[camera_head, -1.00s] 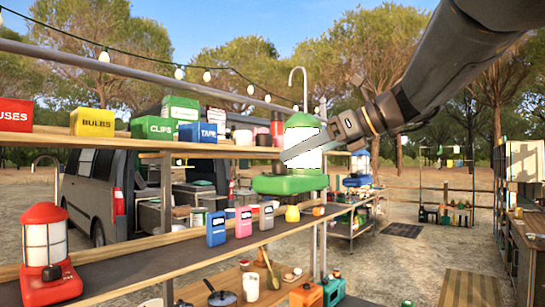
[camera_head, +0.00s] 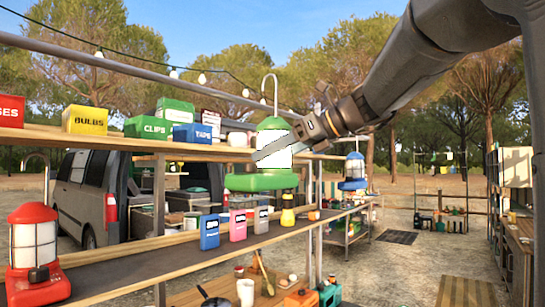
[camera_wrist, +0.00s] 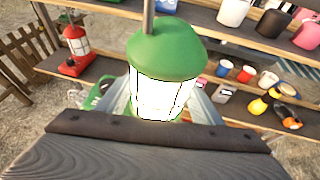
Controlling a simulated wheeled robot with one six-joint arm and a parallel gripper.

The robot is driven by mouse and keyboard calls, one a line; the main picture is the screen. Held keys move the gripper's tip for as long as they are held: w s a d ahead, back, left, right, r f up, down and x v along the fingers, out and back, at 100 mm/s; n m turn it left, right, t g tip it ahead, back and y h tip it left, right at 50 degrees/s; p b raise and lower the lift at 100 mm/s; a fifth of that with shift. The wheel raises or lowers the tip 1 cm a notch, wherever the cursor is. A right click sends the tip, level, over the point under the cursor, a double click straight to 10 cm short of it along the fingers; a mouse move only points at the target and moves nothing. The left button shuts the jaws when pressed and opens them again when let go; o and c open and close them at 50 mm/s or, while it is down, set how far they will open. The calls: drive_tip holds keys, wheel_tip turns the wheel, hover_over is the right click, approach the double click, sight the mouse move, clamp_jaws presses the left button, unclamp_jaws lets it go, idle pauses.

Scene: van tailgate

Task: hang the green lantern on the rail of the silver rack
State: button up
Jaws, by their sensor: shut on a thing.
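The green lantern (camera_head: 260,182) has a green cap and base, a bright white body and a tall wire hook on top. My gripper (camera_head: 268,156) is shut on its body from the right and holds it upright in the air, in front of the shelves. In the wrist view the lantern (camera_wrist: 165,50) stands between my fingers, its hook cut off by the top edge. A silver rail (camera_head: 205,82) runs above the top shelf of the rack. The hook's top shows near the rail's height in the head view; I see no contact, and the depth gap is unclear.
A red lantern (camera_head: 34,250) stands on the lower shelf (camera_head: 120,262) at left. A blue lantern (camera_head: 354,172) is farther back. Boxes such as the yellow BULBS box (camera_head: 85,120) line the upper shelf (camera_head: 75,140). Open ground (camera_head: 400,265) lies to the right.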

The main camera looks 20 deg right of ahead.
drive_tip(key=w+a+f+b, duration=0.3)
drive_tip(key=w+f, duration=0.1)
drive_tip(key=w, duration=0.1)
drive_tip(key=shift+a, duration=0.2)
idle(1.0)
drive_tip(key=shift+f, duration=0.15)
drive_tip(key=o, duration=1.8)
drive_tip(key=shift+f, duration=0.1)
